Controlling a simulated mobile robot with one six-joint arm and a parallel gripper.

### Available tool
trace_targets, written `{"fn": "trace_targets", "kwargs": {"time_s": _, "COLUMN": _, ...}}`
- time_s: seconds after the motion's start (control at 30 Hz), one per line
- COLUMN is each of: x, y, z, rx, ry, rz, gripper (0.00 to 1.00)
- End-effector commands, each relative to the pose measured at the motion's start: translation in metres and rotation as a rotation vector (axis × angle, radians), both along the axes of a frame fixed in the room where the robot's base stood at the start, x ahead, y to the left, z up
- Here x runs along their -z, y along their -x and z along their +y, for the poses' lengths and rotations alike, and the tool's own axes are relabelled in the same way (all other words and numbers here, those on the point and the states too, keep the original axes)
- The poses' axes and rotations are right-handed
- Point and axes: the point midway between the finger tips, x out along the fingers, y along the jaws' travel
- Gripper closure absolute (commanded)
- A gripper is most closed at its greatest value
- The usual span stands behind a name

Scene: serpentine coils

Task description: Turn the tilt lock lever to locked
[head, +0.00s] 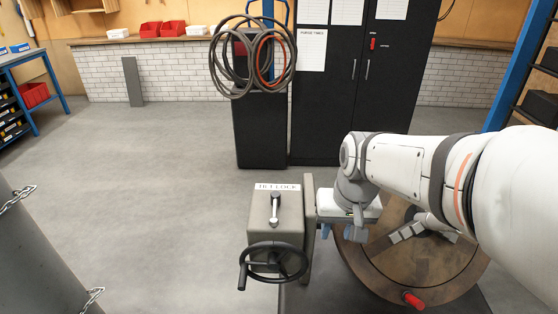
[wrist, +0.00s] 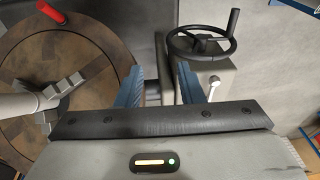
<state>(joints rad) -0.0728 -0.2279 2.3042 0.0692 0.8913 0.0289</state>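The tilt lock lever (head: 275,207) is a small metallic handle on top of a grey box (head: 259,222), below a white "TILT LOCK" label (head: 277,187). In the head view its handle points roughly toward the camera. In the wrist view the lever (wrist: 213,86) shows its pale end to the right of my fingers. My gripper (head: 338,233) has blue fingers and is to the right of the box, apart from the lever. In the wrist view my gripper (wrist: 160,68) is open, with nothing held between the spread fingers.
A black handwheel (head: 275,262) is on the box's near side. A round brown table (head: 430,264) with a red knob (head: 412,300) lies to the right, below my arm. A black cabinet (head: 340,110) and hanging cables (head: 222,62) are behind. Floor left of the box is clear.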

Motion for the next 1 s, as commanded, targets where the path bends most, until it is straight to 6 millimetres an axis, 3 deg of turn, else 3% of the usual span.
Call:
{"fn": "trace_targets", "kwargs": {"time_s": 0.03, "x": -0.007, "y": -0.021, "z": 0.01, "rx": -0.002, "ry": -0.015, "rz": 0.024, "gripper": 0.66}}
{"fn": "trace_targets", "kwargs": {"time_s": 0.2, "x": -0.004, "y": -0.086, "z": 0.045, "rx": 0.002, "ry": -0.063, "rz": 0.078, "gripper": 0.66}}
{"fn": "trace_targets", "kwargs": {"time_s": 0.43, "x": 0.021, "y": -0.15, "z": 0.09, "rx": 0.011, "ry": -0.111, "rz": 0.14, "gripper": 0.66}}
{"fn": "trace_targets", "kwargs": {"time_s": 0.63, "x": 0.038, "y": -0.173, "z": 0.109, "rx": 0.016, "ry": -0.13, "rz": 0.166, "gripper": 0.66}}
{"fn": "trace_targets", "kwargs": {"time_s": 0.77, "x": 0.048, "y": -0.176, "z": 0.114, "rx": 0.018, "ry": -0.132, "rz": 0.172, "gripper": 0.66}}
{"fn": "trace_targets", "kwargs": {"time_s": 1.0, "x": 0.085, "y": -0.175, "z": 0.121, "rx": 0.018, "ry": -0.131, "rz": 0.173, "gripper": 0.66}}
